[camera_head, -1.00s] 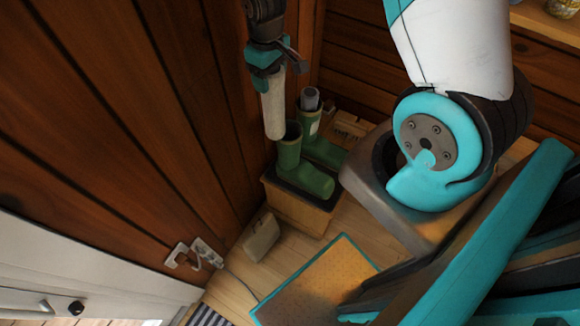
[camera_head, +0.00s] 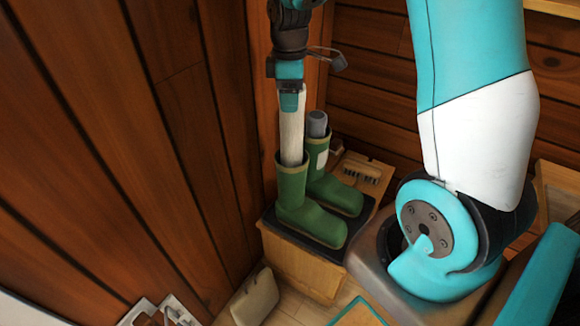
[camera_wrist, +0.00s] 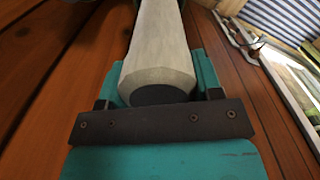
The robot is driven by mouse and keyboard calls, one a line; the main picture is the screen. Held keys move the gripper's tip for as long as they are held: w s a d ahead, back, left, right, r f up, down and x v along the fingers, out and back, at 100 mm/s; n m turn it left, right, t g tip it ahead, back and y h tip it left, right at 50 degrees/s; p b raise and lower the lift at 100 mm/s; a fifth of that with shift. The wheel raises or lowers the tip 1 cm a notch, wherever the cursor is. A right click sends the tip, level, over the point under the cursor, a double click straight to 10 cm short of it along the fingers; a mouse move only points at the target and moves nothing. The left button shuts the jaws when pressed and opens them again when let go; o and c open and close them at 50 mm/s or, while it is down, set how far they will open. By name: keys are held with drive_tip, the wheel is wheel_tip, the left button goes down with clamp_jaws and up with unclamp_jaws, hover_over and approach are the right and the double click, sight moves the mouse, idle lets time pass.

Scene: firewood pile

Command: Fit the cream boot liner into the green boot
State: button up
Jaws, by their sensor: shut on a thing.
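The cream boot liner (camera_head: 291,128) hangs upright in my gripper (camera_head: 291,97), which is shut on its upper end. The liner's lower end is at the mouth of the nearer green boot (camera_head: 292,200) and its tip is hidden behind the boot's rim. I cannot tell how deep it sits. In the wrist view the liner (camera_wrist: 158,45) runs away from the camera between the teal fingers of my gripper (camera_wrist: 160,85). A second green boot (camera_head: 335,192) stands just behind, with a grey thing (camera_head: 317,124) sticking out of its top.
Both boots stand on a dark tray (camera_head: 271,222) on a wooden box (camera_head: 300,268). A brush (camera_head: 361,171) lies behind them. A plank wall (camera_head: 190,150) rises close on the left. A beige block (camera_head: 254,297) stands on the floor in front.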

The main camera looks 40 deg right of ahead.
sight(290, 148)
wheel_tip(290, 148, down, 15)
drive_tip(key=shift+f+b, duration=0.1)
drive_tip(key=shift+b, duration=0.9)
drive_tip(key=shift+f, duration=0.1)
drive_tip(key=shift+f, duration=0.15)
drive_tip(key=o, duration=1.2)
